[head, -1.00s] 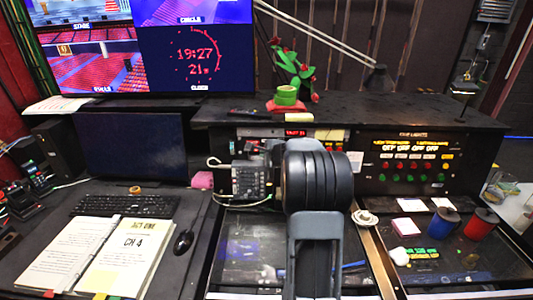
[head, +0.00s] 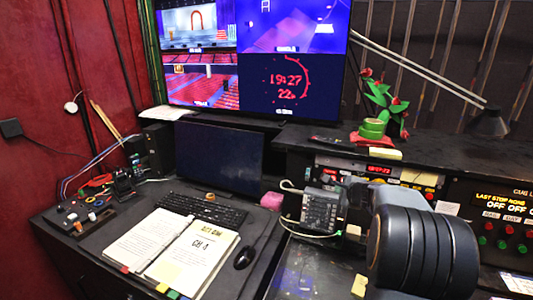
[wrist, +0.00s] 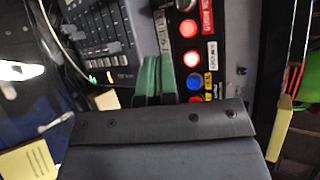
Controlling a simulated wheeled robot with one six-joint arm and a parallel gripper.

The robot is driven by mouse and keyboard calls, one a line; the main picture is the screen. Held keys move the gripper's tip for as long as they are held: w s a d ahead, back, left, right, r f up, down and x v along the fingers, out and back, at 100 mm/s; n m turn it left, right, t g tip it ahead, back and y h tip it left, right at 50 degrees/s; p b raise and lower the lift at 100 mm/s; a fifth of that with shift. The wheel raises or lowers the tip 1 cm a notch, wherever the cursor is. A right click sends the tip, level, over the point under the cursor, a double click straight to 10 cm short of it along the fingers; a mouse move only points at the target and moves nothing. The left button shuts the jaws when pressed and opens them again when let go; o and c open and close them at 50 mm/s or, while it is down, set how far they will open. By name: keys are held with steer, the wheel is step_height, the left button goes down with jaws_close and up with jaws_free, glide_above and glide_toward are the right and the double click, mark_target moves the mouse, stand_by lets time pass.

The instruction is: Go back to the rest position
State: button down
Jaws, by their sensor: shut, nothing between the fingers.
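My gripper (wrist: 156,78) is shut and empty in the wrist view, its two green fingers side by side. A black button strip (wrist: 200,55) with two lit red buttons, a blue one and a red one lies just beyond and right of the fingertips. I cannot tell whether the fingertips touch anything. In the head view my arm stands large at the lower right, and the gripper itself is hidden. The cue light panel (head: 504,215) with red and green buttons is at the right edge, partly cut off.
A dark desk holds an open script book (head: 185,250), a mouse (head: 244,257), a keyboard (head: 205,206) and a dark monitor (head: 218,155). A keypad unit (head: 322,210) stands left of my arm. A plant in a green pot (head: 372,128) and a desk lamp (head: 488,122) stand on the shelf.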

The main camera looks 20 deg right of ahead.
steer(key=s+a+f+n+g+y, duration=0.3)
steer(key=s+a+f+n+g, duration=0.25)
steer(key=s+a+n, duration=0.45)
steer(key=s+a+r+n+g+h, duration=0.2)
steer(key=s+a+n, duration=1)
steer(key=s+a, duration=0.3)
steer(key=shift+s+a+r+n, duration=0.15)
steer(key=shift+a+r+n, duration=0.15)
steer(key=shift+a+r, duration=0.15)
steer(key=shift+g, duration=0.25)
